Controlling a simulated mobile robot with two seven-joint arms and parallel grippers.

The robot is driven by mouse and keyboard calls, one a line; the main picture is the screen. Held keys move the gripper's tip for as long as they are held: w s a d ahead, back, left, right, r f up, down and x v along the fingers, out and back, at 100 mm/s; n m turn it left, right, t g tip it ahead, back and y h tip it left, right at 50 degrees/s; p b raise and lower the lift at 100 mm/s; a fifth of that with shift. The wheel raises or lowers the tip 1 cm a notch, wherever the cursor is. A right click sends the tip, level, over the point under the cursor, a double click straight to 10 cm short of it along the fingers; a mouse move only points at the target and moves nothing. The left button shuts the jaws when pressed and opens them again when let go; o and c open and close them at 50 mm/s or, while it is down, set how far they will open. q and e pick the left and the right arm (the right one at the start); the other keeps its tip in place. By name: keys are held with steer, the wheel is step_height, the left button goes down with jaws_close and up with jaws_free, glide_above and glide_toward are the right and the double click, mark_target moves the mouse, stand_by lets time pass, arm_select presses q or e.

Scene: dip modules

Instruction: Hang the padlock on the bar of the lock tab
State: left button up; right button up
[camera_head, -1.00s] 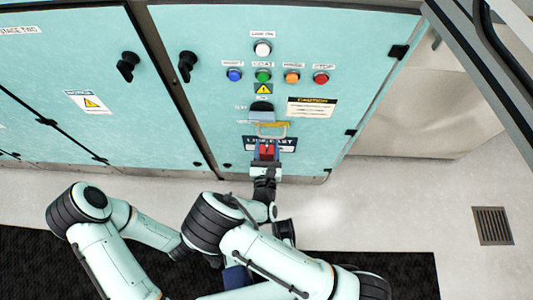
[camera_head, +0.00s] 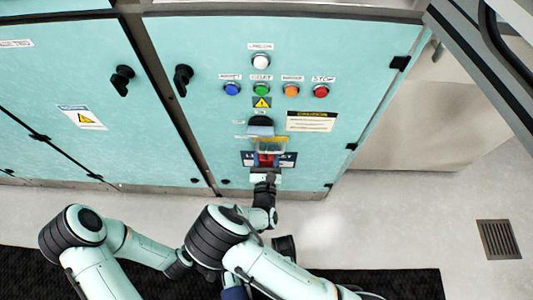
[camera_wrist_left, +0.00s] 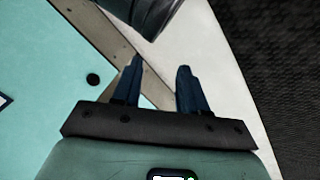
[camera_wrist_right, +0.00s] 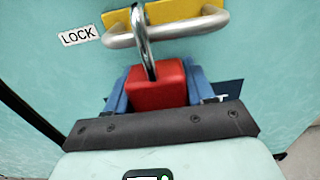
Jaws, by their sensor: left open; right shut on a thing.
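The padlock has a red body (camera_wrist_right: 158,84) and a silver shackle (camera_wrist_right: 143,40). My right gripper (camera_wrist_right: 157,88) is shut on the red body, with the shackle pointing up and away. The padlock also shows in the head view (camera_head: 266,160), just below the lock tab. The lock tab is a yellow plate (camera_wrist_right: 185,11) with a grey bar (camera_wrist_right: 185,29) on the cabinet front. The shackle crosses in front of the bar in the right wrist view; I cannot tell whether it goes around the bar. My left gripper (camera_wrist_left: 160,68) is open and empty, low near the floor.
The teal cabinet (camera_head: 215,130) carries a row of coloured buttons (camera_head: 275,90) above the tab. A dark-hooded part (camera_head: 260,126) sits right above the tab. Black handles (camera_head: 122,80) stick out at left. Light floor (camera_head: 400,220) lies open to the right.

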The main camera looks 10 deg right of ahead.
steer(key=o, duration=1.2)
arm_select(q)
steer(key=shift+g+h, duration=0.3)
steer(key=shift+g, duration=0.3)
steer(key=s, duration=0.1)
steer(key=s+d+r+p, duration=0.2)
steer(key=s, duration=0.1)
steer(key=shift+r, duration=0.25)
arm_select(e)
steer(key=v, duration=1.3)
steer(key=shift+s, duration=0.3)
